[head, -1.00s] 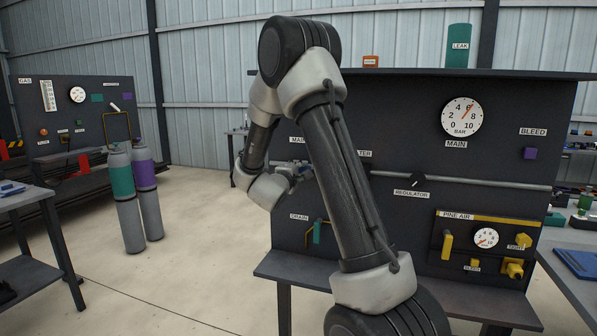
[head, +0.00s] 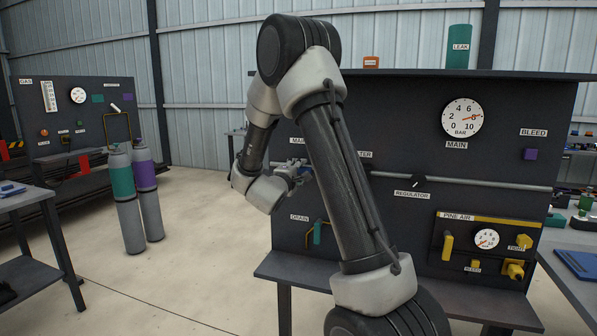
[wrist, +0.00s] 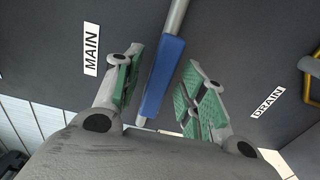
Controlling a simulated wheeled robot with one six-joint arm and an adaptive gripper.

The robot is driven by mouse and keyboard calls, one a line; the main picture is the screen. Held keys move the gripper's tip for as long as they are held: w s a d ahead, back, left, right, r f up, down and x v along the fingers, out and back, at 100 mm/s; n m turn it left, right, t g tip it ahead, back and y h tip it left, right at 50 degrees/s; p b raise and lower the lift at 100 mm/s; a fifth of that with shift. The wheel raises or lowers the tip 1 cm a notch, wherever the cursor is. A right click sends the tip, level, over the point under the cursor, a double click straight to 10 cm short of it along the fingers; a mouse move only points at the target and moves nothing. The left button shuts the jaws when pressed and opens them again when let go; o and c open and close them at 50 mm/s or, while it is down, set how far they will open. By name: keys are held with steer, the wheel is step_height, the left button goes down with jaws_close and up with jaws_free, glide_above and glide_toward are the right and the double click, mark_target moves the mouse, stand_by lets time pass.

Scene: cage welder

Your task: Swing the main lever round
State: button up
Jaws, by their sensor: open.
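The main lever (wrist: 163,75) shows in the wrist view as a blue handle with a grey rod end, beside the MAIN label (wrist: 91,49). My gripper (wrist: 163,80) has its green-padded fingers open, one on each side of the blue handle. A gap shows on both sides of the handle. In the head view my gripper (head: 298,170) is at the left part of the dark panel, and my arm hides much of it and the lever. The MAIN gauge (head: 462,117) has its red needle pointing right, near 8.
The DRAIN label (wrist: 268,102) and a yellow-framed teal handle (head: 317,233) are low on the panel. A grey pipe (head: 480,184) runs across it. A shelf (head: 470,303) juts out below. Gas cylinders (head: 133,200) stand left, with open floor between.

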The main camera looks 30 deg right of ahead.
steer(key=v, duration=1.1)
